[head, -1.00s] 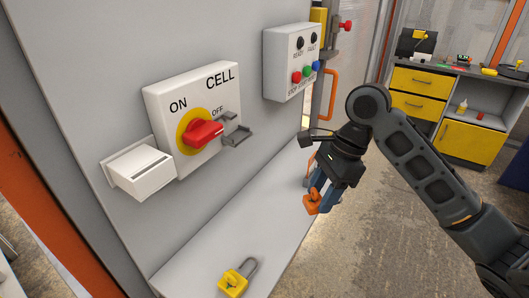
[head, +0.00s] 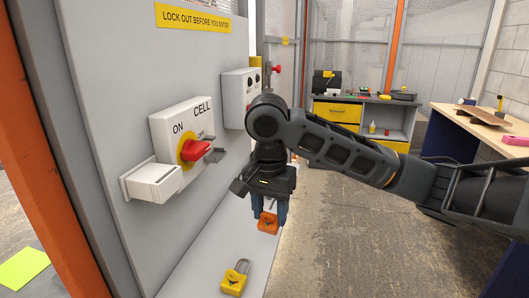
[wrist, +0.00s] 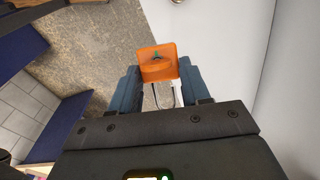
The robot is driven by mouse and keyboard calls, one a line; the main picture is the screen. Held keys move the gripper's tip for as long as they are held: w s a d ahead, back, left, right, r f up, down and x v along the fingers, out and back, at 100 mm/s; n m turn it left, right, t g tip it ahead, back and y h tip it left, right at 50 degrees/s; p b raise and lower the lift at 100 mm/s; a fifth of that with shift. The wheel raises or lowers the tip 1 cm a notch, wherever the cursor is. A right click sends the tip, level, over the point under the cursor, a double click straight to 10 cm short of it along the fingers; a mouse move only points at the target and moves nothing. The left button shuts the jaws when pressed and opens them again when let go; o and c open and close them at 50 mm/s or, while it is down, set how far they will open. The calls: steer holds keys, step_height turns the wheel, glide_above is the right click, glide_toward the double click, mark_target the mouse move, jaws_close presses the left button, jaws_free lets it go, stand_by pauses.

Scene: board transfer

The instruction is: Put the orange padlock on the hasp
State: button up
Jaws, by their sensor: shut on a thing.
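The orange padlock (head: 268,223) is held between the blue fingers of my gripper (head: 269,212), above the right edge of the shelf. In the wrist view the padlock (wrist: 157,64) sits between the two fingertips (wrist: 157,85), with part of its shackle showing below its body. The grey hasp (head: 213,155) is on the right side of the white CELL switch box (head: 175,128), beside the red rotary handle (head: 196,150). My gripper is to the right of the hasp and lower than it, apart from it.
A yellow padlock (head: 234,281) lies on the grey shelf (head: 195,262). A white holder (head: 153,181) juts from the panel left of the switch. A button box (head: 238,92) is behind my arm. The floor to the right is open.

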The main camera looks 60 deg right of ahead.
steer(key=n, duration=0.1)
steer(key=w+r+n+t+h+b, duration=0.1)
steer(key=n, duration=0.1)
steer(key=shift+w+d+r+n+h, duration=0.1)
steer(key=shift+d+r+n+h, duration=0.05)
steer(key=shift+n+h, duration=0.15)
steer(key=n+t, duration=0.1)
steer(key=r+n+t, duration=0.1)
steer(key=shift+w+d+n+h+b, duration=0.15)
steer(key=shift+w+n+h+b, duration=0.2)
steer(key=shift+w+n+h, duration=0.05)
steer(key=w+d+r+n+t+y+b, duration=0.2)
steer(key=r+n+t+y+b, duration=0.3)
steer(key=n, duration=0.8)
steer(key=shift+d+r+t+y, duration=0.75)
steer(key=shift+r+t+y, duration=0.95)
steer(key=shift+r+t, duration=0.95)
steer(key=shift+w+f+b, duration=0.1)
steer(key=shift+f+b, duration=0.1)
steer(key=shift+b, duration=0.15)
steer(key=shift+w+a+p, duration=0.1)
steer(key=shift+w+a, duration=0.2)
steer(key=shift+w, duration=0.6)
steer(key=shift+w+a+p, duration=0.15)
steer(key=shift+w+a, duration=0.2)
steer(key=shift+w, duration=0.55)
steer(key=shift+w+a+p, duration=0.1)
steer(key=shift+w+a, duration=0.2)
steer(key=shift+w, duration=0.6)
